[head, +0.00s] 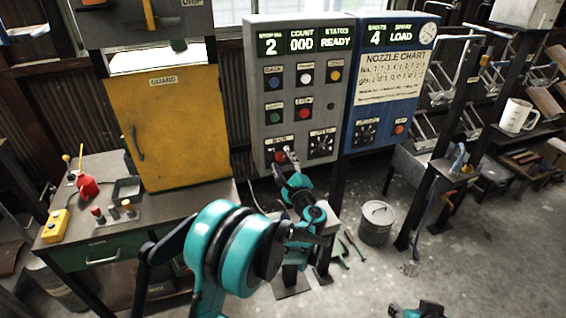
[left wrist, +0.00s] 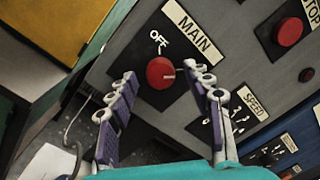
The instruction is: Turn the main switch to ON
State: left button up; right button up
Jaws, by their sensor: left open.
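The main switch is a round red knob (left wrist: 160,73) on a black plate under a MAIN label (left wrist: 193,28). The word OFF shows above it in the left wrist view, and a short pale mark is on the knob's right part. In the head view the knob (head: 281,157) is at the grey panel's lower left, partly covered by my gripper. My left gripper (left wrist: 166,84) is open, with one finger on each side of the knob; I cannot tell whether they touch it. A teal and dark part of my right arm (head: 418,310) shows at the bottom edge; its jaws are unclear.
The grey panel (head: 337,110) has several buttons and a SPEED dial (head: 321,143) right of the switch; its display reads READY. A blue panel (head: 362,112) adjoins it. A yellow guard door (head: 168,125) stands left. A lidded bin (head: 376,222) is on the floor.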

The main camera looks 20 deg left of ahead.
pick_arm(q)
jog(key=r+v, duration=0.1)
jog(key=v, duration=1.1)
jog(key=shift+f, duration=0.45)
jog(key=shift+a, duration=0.1)
jog(key=s+a+f+n+g+h, duration=0.2)
jog(key=s+a+n+g+h, duration=0.3)
jog(key=s+a+n, duration=0.5)
jog(key=s+d+f+n+g+h, duration=0.1)
jog(key=s+d+n+h, duration=0.1)
jog(key=s, duration=0.6)
jog(key=s+d+f+n+g+h, duration=0.2)
jog(key=s+n, duration=0.4)
jog(key=s, duration=0.3)
jog(key=shift+d+f+h, duration=0.35)
jog(key=shift+d+h, duration=0.45)
jog(key=shift+d, duration=0.35)
